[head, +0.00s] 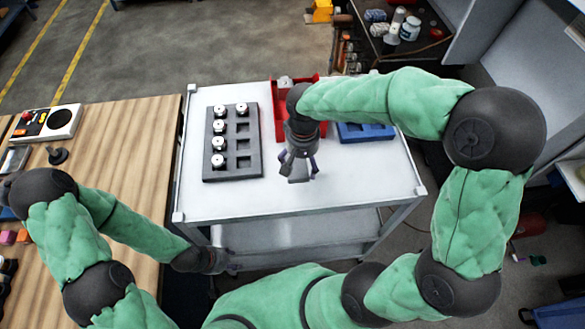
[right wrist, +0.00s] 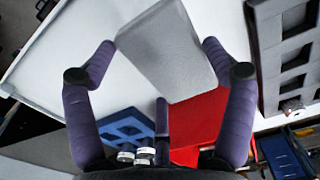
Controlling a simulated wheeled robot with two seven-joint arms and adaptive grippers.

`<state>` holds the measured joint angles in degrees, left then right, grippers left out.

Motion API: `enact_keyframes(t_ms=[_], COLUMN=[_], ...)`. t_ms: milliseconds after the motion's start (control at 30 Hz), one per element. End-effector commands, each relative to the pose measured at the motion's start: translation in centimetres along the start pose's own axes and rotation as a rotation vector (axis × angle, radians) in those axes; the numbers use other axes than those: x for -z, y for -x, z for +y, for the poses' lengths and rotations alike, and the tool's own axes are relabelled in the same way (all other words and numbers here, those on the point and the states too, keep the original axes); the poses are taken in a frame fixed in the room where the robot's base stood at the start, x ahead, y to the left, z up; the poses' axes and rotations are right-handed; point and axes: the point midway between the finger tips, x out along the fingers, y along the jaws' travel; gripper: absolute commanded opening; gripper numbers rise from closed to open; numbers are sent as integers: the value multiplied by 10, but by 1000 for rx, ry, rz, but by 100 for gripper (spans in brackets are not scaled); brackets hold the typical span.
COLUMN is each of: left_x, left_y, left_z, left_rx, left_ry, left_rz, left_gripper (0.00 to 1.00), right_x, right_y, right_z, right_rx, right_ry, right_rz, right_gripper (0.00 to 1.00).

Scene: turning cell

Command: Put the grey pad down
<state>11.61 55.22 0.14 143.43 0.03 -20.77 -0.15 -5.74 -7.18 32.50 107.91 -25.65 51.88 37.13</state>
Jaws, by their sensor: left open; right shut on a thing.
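The grey pad (right wrist: 165,50) is a light grey block between the fingertips of my right gripper (right wrist: 163,45) in the right wrist view. In the head view, the same right gripper (head: 298,168) points down over the front middle of the white cart top (head: 350,180), with the pad (head: 299,174) small between its fingers. I cannot tell whether the pad touches the cart top. My left gripper (head: 222,262) is open and empty, low beside the cart's front left corner; its fingers are hard to make out.
A red bin (head: 278,118) and a blue tray (head: 365,133) stand farther back. A wooden bench (head: 130,150) adjoins on the left. The cart's front right is clear.

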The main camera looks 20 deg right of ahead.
Motion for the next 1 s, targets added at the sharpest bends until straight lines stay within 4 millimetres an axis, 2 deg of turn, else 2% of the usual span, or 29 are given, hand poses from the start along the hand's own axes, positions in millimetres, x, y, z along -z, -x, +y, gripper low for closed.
enact_keyframes(t_ms=[33,200,367,667,1000], left_x=[0,0,0,1,1], left_y=[-4,-7,-8,-18,-19], left_z=[-1,-3,-3,-6,-7], left_rx=[0,0,0,0,0], left_ry=[0,0,0,0,0], left_rz=[0,0,0,0,0], left_gripper=[46,46,46,46,46], right_x=[5,14,17,20,20], right_y=[-10,-24,-29,-65,-67], right_z=[-5,-15,-18,-22,-22], right_rx=[0,0,0,0,1], right_ry=[1,0,0,-1,-1], right_rz=[-1,1,2,0,2], right_gripper=[53,53,53,53,53])
